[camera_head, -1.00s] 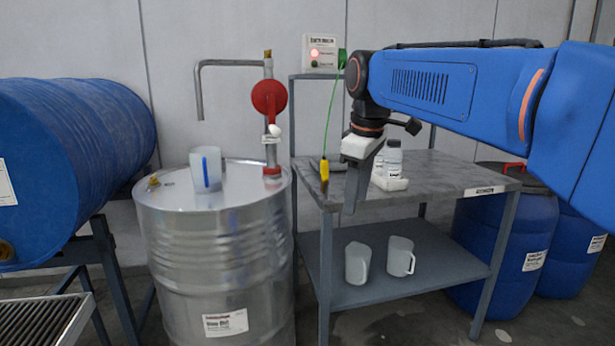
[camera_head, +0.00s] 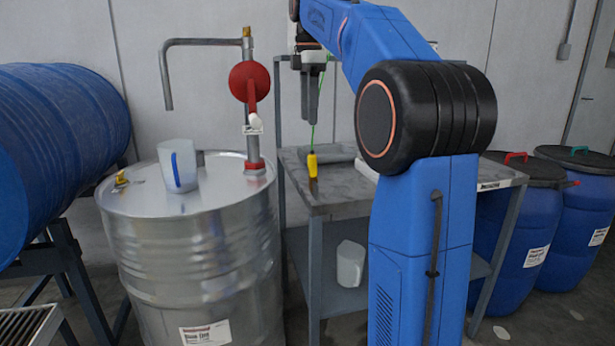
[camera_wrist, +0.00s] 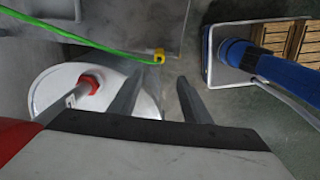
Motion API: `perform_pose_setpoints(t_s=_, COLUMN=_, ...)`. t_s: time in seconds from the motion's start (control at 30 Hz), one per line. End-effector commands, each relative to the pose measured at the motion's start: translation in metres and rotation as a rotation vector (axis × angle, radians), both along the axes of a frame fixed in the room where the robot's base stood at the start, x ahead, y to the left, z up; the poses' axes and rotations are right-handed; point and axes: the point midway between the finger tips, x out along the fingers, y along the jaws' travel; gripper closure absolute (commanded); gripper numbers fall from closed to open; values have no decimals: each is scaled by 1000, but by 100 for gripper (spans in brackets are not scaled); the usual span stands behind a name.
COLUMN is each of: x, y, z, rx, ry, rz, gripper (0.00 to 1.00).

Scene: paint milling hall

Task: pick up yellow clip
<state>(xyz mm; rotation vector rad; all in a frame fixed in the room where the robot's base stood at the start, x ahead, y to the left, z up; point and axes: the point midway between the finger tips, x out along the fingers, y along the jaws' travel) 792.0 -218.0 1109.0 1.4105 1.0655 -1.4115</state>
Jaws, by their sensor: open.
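The yellow clip (camera_head: 312,164) shows upright at the left end of the grey table, at the lower end of a thin green cable (camera_head: 314,134). Whether it rests on the tabletop or hangs from the cable, I cannot tell. In the wrist view the clip (camera_wrist: 158,56) lies ahead of my fingertips, roughly between their lines, with the green cable (camera_wrist: 85,40) running off left. My gripper (camera_head: 312,118) points down above the clip in the head view, apart from it. In the wrist view my gripper (camera_wrist: 159,82) is open and empty.
A steel drum (camera_head: 190,245) with a white-blue jug (camera_head: 178,166) and a red-handled pump (camera_head: 249,82) stands left of the table (camera_head: 335,196). A white jug (camera_head: 350,264) is on the lower shelf. Blue drums (camera_head: 536,220) stand right. My arm hides much of the table.

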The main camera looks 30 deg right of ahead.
Motion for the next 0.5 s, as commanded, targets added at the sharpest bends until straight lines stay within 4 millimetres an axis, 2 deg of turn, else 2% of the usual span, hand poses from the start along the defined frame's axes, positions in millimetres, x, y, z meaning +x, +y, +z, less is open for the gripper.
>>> perform_pose_setpoints(t_s=0.5, x=-1, y=0, z=-89, rx=0, ry=1, rz=-2, gripper=56)
